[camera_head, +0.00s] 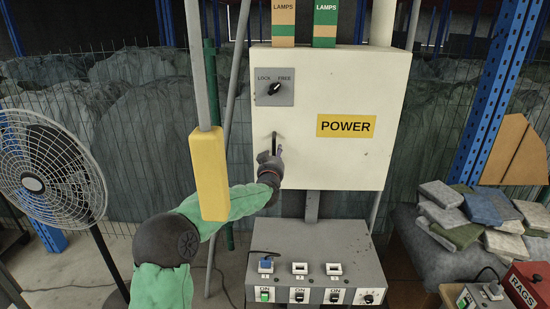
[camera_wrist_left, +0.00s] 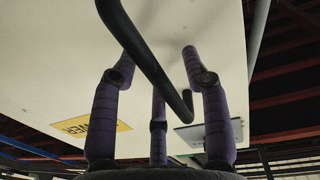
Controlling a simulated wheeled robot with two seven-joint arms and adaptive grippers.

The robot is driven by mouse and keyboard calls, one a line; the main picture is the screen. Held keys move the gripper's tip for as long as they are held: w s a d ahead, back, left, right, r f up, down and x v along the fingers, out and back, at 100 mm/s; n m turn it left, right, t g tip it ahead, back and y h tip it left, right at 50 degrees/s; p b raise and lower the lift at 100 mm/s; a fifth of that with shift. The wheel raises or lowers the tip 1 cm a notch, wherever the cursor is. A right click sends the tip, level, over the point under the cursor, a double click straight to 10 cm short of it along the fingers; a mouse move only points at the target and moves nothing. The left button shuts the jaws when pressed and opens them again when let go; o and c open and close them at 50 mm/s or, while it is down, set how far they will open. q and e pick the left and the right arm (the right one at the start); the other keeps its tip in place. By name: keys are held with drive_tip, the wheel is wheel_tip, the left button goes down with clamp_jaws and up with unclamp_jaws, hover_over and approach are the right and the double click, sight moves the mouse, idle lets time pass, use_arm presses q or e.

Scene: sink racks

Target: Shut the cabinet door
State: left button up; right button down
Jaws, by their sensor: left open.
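The white cabinet door (camera_head: 340,90) carries a yellow POWER label and faces me in the head view; whether a small gap stands along its edge I cannot tell. Its dark bar handle (camera_head: 275,142) is on the left part of the door. My left gripper (camera_head: 277,157) is at the lower end of this handle. In the left wrist view its purple fingers (camera_wrist_left: 154,65) are spread apart, with the handle (camera_wrist_left: 150,60) running between them and the pale door (camera_wrist_left: 200,20) close beyond. Contact with the handle is unclear. My right gripper is not in view.
A LOCK/FREE knob (camera_head: 274,87) sits above the handle. A yellow hanging pendant (camera_head: 208,175) is in front of my left arm. A grey switch console (camera_head: 315,255) stands below the cabinet. A fan (camera_head: 45,170) is at left, folded cloths (camera_head: 475,215) at right.

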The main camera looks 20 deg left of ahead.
use_arm(q)
drive_tip(key=shift+s, duration=0.15)
drive_tip(key=v, duration=1.1)
drive_tip(key=shift+s, duration=0.3)
drive_tip(key=shift+d+f, duration=0.1)
drive_tip(key=shift+d, duration=0.05)
drive_tip(key=s+d+f+m+g+h+b, duration=0.1)
drive_tip(key=s+d+f+g+h, duration=0.2)
drive_tip(key=f, duration=1)
drive_tip(key=s+d+f+g+h+b, duration=0.1)
drive_tip(key=s+d+f+g, duration=0.3)
drive_tip(key=f, duration=0.9)
drive_tip(key=s+d+f+m+h+b, duration=0.15)
drive_tip(key=d+f, duration=0.35)
drive_tip(key=f, duration=0.7)
drive_tip(key=s+d+f+g+h, duration=0.1)
drive_tip(key=s+d+f+g, duration=0.2)
drive_tip(key=s+f, duration=0.4)
drive_tip(key=s+d+f+n+g+h+b, duration=0.1)
drive_tip(key=s+d+f+g, duration=0.2)
drive_tip(key=s+f, duration=0.4)
drive_tip(key=s+d+f+g+h+b, duration=0.1)
drive_tip(key=s+d+f, duration=0.4)
drive_tip(key=s, duration=1.1)
wheel_tip(320, 180, down, 3)
drive_tip(key=g+h, duration=0.1)
drive_tip(key=g, duration=0.1)
drive_tip(key=shift+d+g, duration=0.35)
drive_tip(key=shift+g, duration=0.05)
